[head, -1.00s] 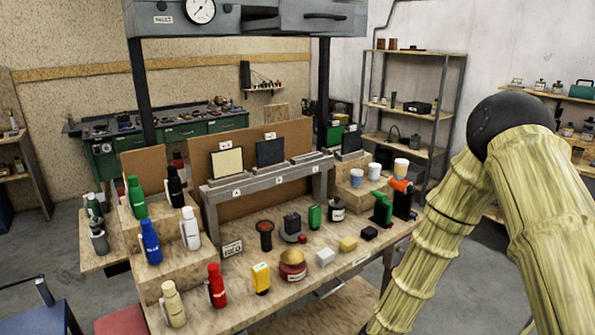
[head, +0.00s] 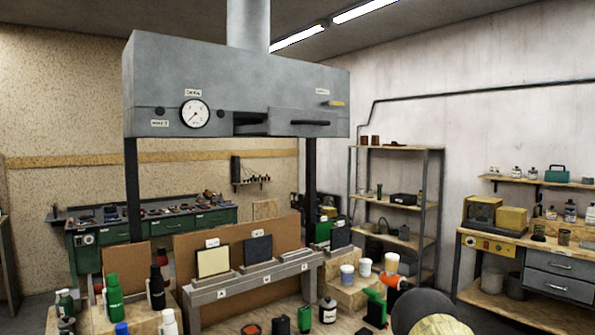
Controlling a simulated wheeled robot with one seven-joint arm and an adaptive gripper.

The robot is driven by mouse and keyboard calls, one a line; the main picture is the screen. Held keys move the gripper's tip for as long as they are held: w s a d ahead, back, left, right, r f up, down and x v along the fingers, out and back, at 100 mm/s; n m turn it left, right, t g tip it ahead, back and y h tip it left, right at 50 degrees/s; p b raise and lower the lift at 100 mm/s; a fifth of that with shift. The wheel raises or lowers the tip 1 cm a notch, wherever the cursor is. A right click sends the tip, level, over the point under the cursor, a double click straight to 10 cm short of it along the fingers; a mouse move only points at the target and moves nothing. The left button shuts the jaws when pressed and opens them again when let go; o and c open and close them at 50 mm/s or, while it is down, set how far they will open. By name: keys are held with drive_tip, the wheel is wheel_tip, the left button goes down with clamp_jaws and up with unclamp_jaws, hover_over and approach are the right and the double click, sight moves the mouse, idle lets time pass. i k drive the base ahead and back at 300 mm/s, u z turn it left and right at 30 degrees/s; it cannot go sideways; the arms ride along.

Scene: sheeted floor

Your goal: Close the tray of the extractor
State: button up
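The extractor (head: 235,80) is a large grey metal hood with a duct on top, held on dark posts above the workbench in the head view. Its front carries a round white gauge (head: 194,114), small labels and a yellow lever. What looks like its tray (head: 318,126) is a grey drawer low on the right of the front, sticking out forward. A dark slot shows just left of it. Only a rounded part of my arm shows at the bottom right; my gripper is out of view.
The workbench below holds a grey stand (head: 255,274) with upright panels, bottles (head: 113,297) at the left and pots (head: 347,273) at the right. A metal shelf (head: 396,201) and a drawer bench (head: 558,288) stand along the right wall.

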sight(281, 121)
drive_tip(key=u, duration=0.8)
drive_tip(key=i, duration=0.95)
drive_tip(key=z, duration=1.4)
